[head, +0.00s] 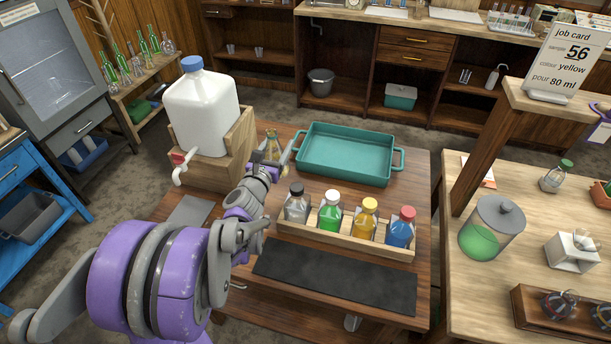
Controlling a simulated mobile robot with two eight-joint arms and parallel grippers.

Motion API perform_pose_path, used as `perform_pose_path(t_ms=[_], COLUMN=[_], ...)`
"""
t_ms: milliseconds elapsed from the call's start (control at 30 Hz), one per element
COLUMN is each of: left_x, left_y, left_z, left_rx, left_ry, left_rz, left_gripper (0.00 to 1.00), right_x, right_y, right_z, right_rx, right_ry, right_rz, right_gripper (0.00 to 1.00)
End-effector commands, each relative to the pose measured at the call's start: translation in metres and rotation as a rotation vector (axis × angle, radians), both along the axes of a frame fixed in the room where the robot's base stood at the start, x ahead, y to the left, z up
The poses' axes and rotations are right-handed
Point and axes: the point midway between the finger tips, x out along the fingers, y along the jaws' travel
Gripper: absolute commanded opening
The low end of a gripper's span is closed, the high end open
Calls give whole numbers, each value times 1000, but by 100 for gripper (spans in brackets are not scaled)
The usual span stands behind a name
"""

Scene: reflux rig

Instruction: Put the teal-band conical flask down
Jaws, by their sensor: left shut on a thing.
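The conical flask (272,144) is a small clear glass vessel with a yellowish tint, at the back of the brown wooden table (412,214). My left gripper (274,164) is shut on it from the front, and my wrist hides its lower part. I cannot make out the teal band, or whether the flask's base touches the table. The flask is between the white jug's wooden stand and the teal tray. My right gripper is not in view.
The teal tray (346,154) is empty. A white jug (201,112) with a tap stands left in its wooden stand (240,142). A wooden rack (345,239) of capped bottles and a dark mat (333,276) lie in front. A side bench (462,290) stands right.

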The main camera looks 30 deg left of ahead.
Motion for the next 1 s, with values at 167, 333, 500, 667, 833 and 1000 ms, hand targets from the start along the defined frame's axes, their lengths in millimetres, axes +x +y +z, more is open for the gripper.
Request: perform_pose_path(t_ms=[167, 333, 500, 667, 833, 1000], left_x=[0, 0, 0, 0, 0, 0], left_y=[0, 0, 0, 0, 0, 0], left_z=[-20, -50, -65, -90, -101, -100], left_rx=[0, 0, 0, 0, 0, 0], left_ry=[0, 1, 0, 1, 0, 0], left_rz=[0, 0, 0, -1, -1, 0], left_gripper=[1, 1, 1, 1, 1, 1], right_x=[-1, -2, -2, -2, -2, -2], right_y=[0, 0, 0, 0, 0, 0], right_z=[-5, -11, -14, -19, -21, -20], right_rx=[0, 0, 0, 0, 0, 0], right_ry=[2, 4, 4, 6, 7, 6], right_rz=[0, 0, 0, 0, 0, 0], right_gripper=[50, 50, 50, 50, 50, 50])
